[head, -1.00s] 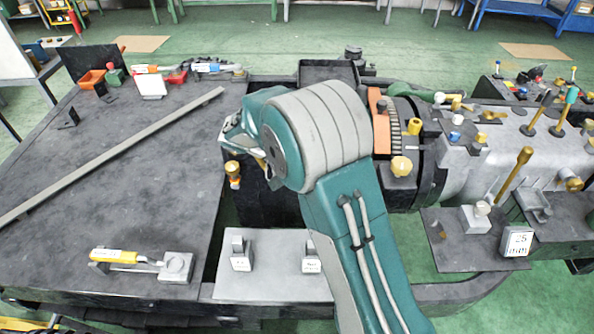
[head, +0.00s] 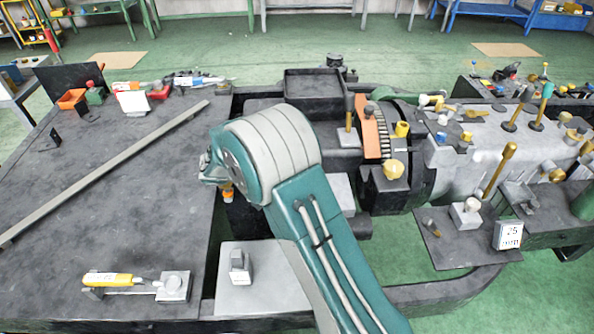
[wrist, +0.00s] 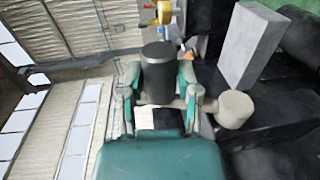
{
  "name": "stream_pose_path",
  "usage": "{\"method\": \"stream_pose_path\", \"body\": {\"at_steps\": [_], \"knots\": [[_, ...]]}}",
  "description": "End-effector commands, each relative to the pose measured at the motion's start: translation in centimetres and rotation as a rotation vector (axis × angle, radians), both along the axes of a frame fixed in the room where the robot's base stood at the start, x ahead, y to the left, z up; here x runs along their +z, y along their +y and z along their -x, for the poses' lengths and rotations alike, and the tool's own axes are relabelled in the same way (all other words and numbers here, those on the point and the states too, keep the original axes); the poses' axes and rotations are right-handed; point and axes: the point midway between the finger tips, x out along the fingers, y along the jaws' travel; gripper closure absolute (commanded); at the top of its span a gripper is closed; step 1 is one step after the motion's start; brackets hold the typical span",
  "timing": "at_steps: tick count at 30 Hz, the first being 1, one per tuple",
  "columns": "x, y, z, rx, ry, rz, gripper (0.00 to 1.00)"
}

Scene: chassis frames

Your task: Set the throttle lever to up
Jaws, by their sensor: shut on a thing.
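In the wrist view my gripper (wrist: 160,84) is shut on a dark cylindrical handle (wrist: 158,62), with a finger on each side of it. A pale bar with a rounded knob (wrist: 235,108) runs out to the right, close to the fingers; I cannot tell how it joins the handle. In the head view my gripper (head: 208,170) is mostly hidden behind my teal and grey arm, and its grip is not seen there. An orange and yellow piece (head: 227,193) shows just under it. No label shows which lever is the throttle, and its setting cannot be read.
The dark bench top (head: 110,190) carries a long bar (head: 115,165) and a yellow-handled clamp (head: 110,280). On the right stands a grey machine (head: 470,155) with several levers and knobs. In the wrist view a grey block (wrist: 251,45) stands at upper right.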

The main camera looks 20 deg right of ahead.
Motion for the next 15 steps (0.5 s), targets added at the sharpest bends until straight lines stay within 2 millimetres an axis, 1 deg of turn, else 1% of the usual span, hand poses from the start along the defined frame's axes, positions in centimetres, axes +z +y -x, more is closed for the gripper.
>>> {"method": "stream_pose_path", "body": {"at_steps": [1, 5, 6, 8, 15], "knots": [[-0.49, 0.04, 0.18, -0.002, 0.009, -0.006, 1.0], [-0.51, 0.02, 0.18, -0.002, 0.01, -0.006, 1.0], [-0.51, 0.02, 0.18, -0.003, 0.01, -0.006, 0.49], [-0.5, 0.02, 0.18, -0.003, 0.01, -0.006, 0.24], [-0.25, -0.02, 0.13, -0.002, 0.005, -0.004, 0.24]]}}
